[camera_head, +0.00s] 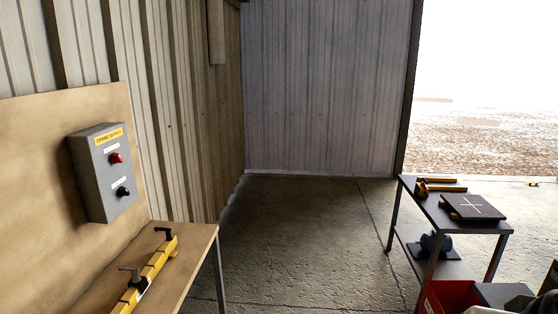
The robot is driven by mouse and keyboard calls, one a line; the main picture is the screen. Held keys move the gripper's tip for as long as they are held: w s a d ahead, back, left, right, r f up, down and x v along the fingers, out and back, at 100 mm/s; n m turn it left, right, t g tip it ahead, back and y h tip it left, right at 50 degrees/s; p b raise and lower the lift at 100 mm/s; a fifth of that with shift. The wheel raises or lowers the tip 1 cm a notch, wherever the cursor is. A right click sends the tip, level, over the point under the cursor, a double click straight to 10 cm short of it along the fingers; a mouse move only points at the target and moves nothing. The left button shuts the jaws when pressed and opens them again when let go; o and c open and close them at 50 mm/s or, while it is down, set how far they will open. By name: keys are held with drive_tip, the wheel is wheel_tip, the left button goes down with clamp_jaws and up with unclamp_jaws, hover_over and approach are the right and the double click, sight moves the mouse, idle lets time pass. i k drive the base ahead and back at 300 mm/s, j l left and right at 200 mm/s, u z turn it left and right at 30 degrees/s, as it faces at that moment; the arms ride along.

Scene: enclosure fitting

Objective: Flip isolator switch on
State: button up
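A grey control box (103,172) is mounted on a wooden board at the left. It has a yellow label that seems to read "CRANE SUPPLY" (109,137). A red knob (116,158) sits on its front face, with a small white label above it. A black knob (122,191) sits lower down, also under a small white label. I cannot tell which knob is the isolator switch, nor how either is set. My gripper is not in view.
A wooden bench (195,250) below the box carries a yellow bar (158,262) with black-handled pieces. A dark metal table (470,225) at the right holds a flat plate (473,206) and tools. A red bin (446,298) stands at lower right. The middle floor is clear.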

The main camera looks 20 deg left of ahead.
sight(115, 158)
drive_tip(key=u, duration=2)
drive_tip(key=i+l+u, duration=0.1)
drive_tip(key=i+l, duration=0.4)
drive_tip(key=i+l+u, duration=0.1)
drive_tip(key=i+l, duration=0.8)
drive_tip(key=l, duration=0.25)
drive_tip(key=i+l+u, duration=0.15)
drive_tip(key=i+l, duration=0.35)
drive_tip(key=l, duration=0.1)
